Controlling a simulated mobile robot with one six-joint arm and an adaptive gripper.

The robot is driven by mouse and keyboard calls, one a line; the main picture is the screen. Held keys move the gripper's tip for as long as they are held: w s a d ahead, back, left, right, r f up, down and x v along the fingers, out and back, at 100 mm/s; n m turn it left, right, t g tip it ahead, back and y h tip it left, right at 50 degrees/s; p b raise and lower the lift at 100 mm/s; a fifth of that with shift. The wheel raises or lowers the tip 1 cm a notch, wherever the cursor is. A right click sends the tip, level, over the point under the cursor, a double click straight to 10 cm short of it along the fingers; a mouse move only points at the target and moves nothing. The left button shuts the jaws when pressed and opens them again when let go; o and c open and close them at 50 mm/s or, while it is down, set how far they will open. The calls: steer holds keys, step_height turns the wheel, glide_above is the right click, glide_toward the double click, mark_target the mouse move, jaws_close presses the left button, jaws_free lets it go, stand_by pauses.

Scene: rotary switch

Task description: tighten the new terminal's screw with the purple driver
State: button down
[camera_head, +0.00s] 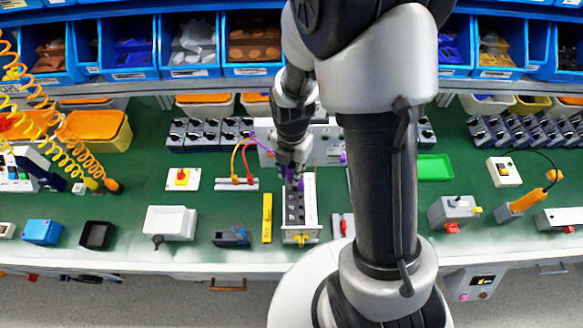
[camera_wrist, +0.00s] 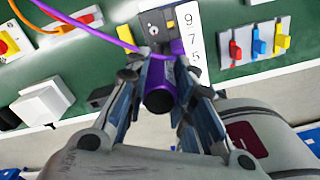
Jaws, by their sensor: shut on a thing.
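My gripper (camera_head: 292,172) is over the terminal rail in the middle of the bench. It is shut on the purple driver (camera_wrist: 160,90), whose round end faces the wrist camera between the fingers (camera_wrist: 163,72). In the head view only a little purple (camera_head: 298,186) shows at the fingertips. The dark terminals (camera_head: 294,208) stand in a row on a light-coloured rail holder, with a white number strip (camera_head: 310,200) beside them. In the wrist view the strip (camera_wrist: 192,30) reads 9, 7, 5. The driver's tip and the screw under it are hidden, so I cannot tell whether they touch.
A yellow tool (camera_head: 267,218) lies left of the rail. A panel with orange, red and purple wires (camera_head: 250,150) stands behind. Red, blue and yellow levers (camera_wrist: 259,42) show at right in the wrist view. Green mat (camera_head: 140,190) is clear at left.

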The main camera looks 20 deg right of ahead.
stand_by(0.8)
steer(key=m, duration=0.6)
steer(key=shift+m, duration=1)
steer(key=m, duration=0.6)
steer(key=shift+s+f+b, duration=0.1)
steer(key=shift+f+b, duration=0.05)
steer(key=shift+b, duration=0.2)
steer(key=shift+m, duration=1)
